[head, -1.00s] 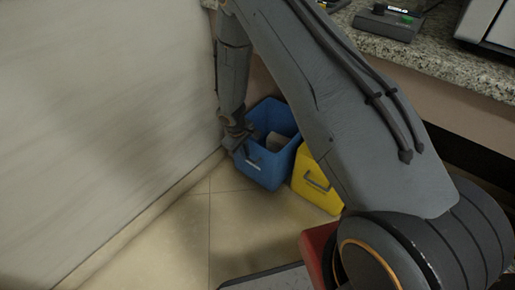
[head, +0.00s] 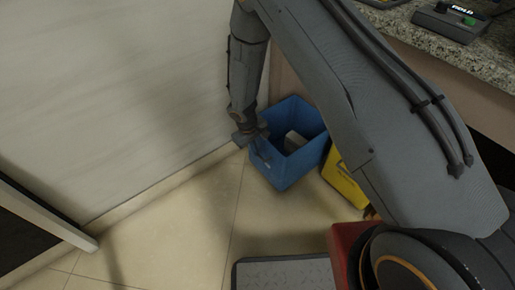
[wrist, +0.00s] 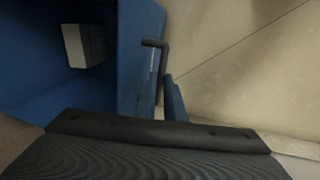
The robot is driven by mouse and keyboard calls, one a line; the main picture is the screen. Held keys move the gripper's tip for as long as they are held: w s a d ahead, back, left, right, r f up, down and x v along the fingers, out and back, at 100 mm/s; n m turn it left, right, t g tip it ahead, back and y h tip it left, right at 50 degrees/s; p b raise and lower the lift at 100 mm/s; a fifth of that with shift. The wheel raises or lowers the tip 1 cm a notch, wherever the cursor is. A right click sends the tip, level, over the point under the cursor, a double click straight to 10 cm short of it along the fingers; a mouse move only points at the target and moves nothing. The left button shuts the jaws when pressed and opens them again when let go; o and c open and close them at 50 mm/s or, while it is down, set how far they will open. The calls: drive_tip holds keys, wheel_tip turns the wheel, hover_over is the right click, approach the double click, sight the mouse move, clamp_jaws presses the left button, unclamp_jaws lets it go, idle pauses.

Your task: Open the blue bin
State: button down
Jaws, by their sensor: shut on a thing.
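The blue bin (head: 303,163) stands on the floor against the wall in the head view, its open top showing a pale block (head: 294,141) inside. In the wrist view the bin (wrist: 130,60) fills the upper left, with the block (wrist: 83,45) inside and a dark handle (wrist: 155,44) on its front face. My gripper (head: 257,146) is at the bin's left front side, pointing down. It is shut on the handle; the fingertips are mostly hidden. Its dark body (wrist: 160,135) crosses the bottom of the wrist view.
A yellow bin (head: 343,178) stands right of the blue one, partly behind my arm. A pale wall (head: 120,100) is close on the left. A granite counter (head: 400,25) is at upper right. A dark-edged panel (head: 45,215) juts in at lower left. Tiled floor (head: 190,220) is clear in front.

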drive_tip(key=shift+w, duration=0.1)
drive_tip(key=c, duration=1.8)
unclamp_jaws()
drive_tip(key=shift+c, duration=0.2)
drive_tip(key=shift+r, duration=0.1)
wheel_tip(320, 180, up, 8)
drive_tip(key=a+p, duration=0.1)
drive_tip(key=p, duration=0.1)
drive_tip(key=shift+s+f, duration=0.25)
drive_tip(key=shift+s, duration=0.2)
